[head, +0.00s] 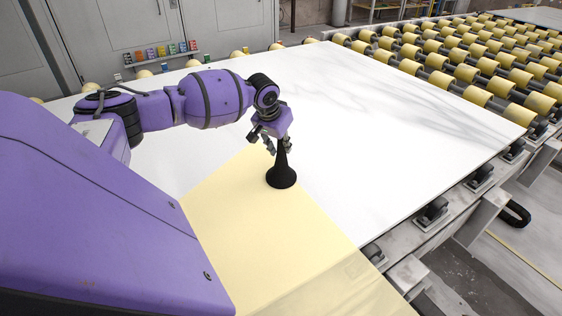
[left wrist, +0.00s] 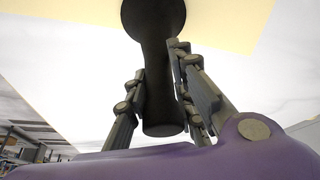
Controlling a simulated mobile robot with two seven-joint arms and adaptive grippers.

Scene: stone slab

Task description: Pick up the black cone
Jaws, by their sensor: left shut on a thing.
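The black cone (head: 282,175) stands upright in the head view, with a wide round base and a narrow neck. Its base is over the far part of the pale yellow sheet (head: 265,235); I cannot tell whether it touches the sheet. My left gripper (head: 277,145) comes down from above and is shut on the cone's upper neck. In the left wrist view the cone (left wrist: 155,85) runs between the fingers of the gripper (left wrist: 158,100), its flared base farthest from the gripper. My right gripper is not in view.
The yellow sheet lies on a large white slab (head: 400,125), which is mostly bare to the right. A roller conveyor with yellow rollers (head: 475,95) stands beyond the slab. Several small coloured items (head: 162,51) line a shelf at the back left.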

